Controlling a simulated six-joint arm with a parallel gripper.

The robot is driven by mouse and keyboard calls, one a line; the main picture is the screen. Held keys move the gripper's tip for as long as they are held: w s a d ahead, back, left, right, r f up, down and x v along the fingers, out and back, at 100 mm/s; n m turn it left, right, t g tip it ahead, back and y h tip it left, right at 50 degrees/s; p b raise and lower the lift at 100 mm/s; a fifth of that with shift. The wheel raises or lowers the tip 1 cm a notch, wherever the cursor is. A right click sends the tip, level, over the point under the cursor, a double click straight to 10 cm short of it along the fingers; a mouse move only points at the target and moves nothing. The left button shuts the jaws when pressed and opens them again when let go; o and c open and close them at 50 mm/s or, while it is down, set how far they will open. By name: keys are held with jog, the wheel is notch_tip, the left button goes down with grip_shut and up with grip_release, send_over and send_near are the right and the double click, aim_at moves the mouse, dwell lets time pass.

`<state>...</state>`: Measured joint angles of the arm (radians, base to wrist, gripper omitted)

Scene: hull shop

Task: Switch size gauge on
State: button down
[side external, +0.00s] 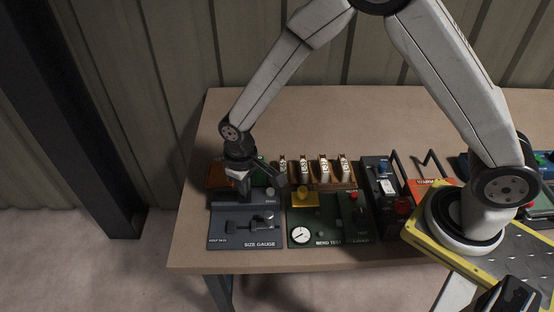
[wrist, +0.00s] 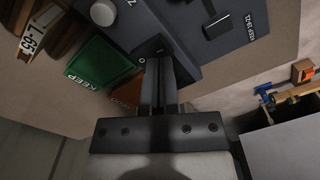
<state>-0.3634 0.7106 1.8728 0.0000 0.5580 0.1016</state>
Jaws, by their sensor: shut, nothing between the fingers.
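The size gauge (side external: 243,229) is a dark blue-grey panel at the front left of the bench, with black fittings on its face. It also shows upside down at the top of the wrist view (wrist: 232,14). A pale grey knob (wrist: 103,12) sits on it. My gripper (side external: 258,187) is over the back part of the panel, fingers pointing down. In the wrist view my gripper (wrist: 160,68) is shut and empty, its fingertips at a dark block on the panel's edge. I cannot tell whether they touch it. The fingers hide part of that block.
A green KEEP bin (wrist: 103,65) and a brown bin (wrist: 127,95) lie beside the panel. Several labelled pieces stand in a wooden rack (side external: 318,182). The green bend test panel (side external: 329,238) is just right of the gauge. The bench (side external: 230,120) is clear behind.

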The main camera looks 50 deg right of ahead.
jog(key=shift+f, duration=0.95)
dwell(0.9)
jog(key=shift+r, duration=3.55)
jog(key=s+d+r+m+t, duration=0.1)
jog(key=s+d+r, duration=0.1)
jog(key=s+d, duration=0.4)
jog(key=s+d+r+m+t, duration=0.1)
jog(key=s+d+r+m, duration=0.1)
jog(key=s+d, duration=0.4)
jog(key=d+r, duration=0.1)
jog(key=d, duration=0.2)
jog(key=shift+s+d+r+t, duration=0.15)
jog(key=shift+s+d+t, duration=0.05)
jog(key=shift+s+t, duration=0.1)
